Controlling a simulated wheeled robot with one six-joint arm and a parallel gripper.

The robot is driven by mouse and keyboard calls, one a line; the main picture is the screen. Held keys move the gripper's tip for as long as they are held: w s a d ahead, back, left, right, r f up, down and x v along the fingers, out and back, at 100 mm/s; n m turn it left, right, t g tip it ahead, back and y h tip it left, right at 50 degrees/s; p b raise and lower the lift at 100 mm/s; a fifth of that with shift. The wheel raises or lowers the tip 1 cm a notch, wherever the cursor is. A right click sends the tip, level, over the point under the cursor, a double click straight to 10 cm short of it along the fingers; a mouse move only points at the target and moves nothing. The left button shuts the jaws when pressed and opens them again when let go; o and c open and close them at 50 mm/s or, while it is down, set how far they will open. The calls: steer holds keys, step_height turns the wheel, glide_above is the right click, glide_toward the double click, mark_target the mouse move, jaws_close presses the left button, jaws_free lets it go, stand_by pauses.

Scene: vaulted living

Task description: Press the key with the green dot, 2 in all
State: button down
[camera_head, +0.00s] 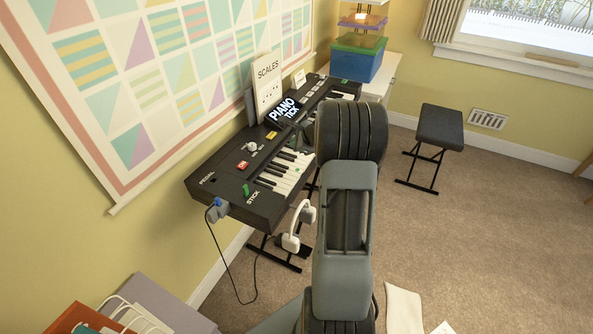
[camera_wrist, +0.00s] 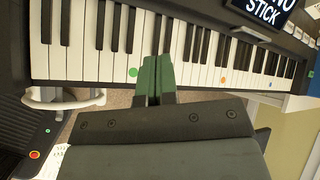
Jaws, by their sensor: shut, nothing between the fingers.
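The keyboard (camera_head: 212,178) stands along the wall in the head view, its keys partly hidden behind my arm. In the wrist view its white and black keys (camera_wrist: 65,62) run across the top. The white key with the green dot (camera_wrist: 133,72) is just left of centre there. My gripper (camera_wrist: 158,62) is shut and empty, its green fingertips side by side just right of the green dot. The tips overlap the neighbouring keys in the picture; whether they touch any key I cannot tell. The head view does not clearly show my fingertips.
An orange dot (camera_wrist: 223,80) marks a key further right. The keyboard carries a red ON switch (camera_head: 243,165), a dark display (camera_head: 284,110) and a SCALES card (camera_head: 266,82). White headphones (camera_head: 291,242) hang at its front edge. A black stool (camera_head: 441,127) stands on open carpet.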

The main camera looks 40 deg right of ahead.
steer(key=shift+f, duration=0.1)
steer(key=b, duration=0.8)
glide_toward(292, 168)
steer(key=w+f, duration=0.2)
steer(key=w, duration=0.1)
steer(key=w+a, duration=0.1)
steer(key=w, duration=0.1)
steer(key=shift+f, duration=0.4)
steer(key=shift+f, duration=0.15)
stand_by(0.9)
steer(key=shift+w+f, duration=0.1)
steer(key=shift+f, duration=0.2)
steer(key=shift+f+b, duration=0.5)
steer(key=shift+b, duration=0.25)
stand_by(0.5)
steer(key=shift+f, duration=0.35)
stand_by(0.4)
steer(key=shift+r, duration=0.15)
steer(key=shift+r+p, duration=0.6)
steer(key=shift+r, duration=0.4)
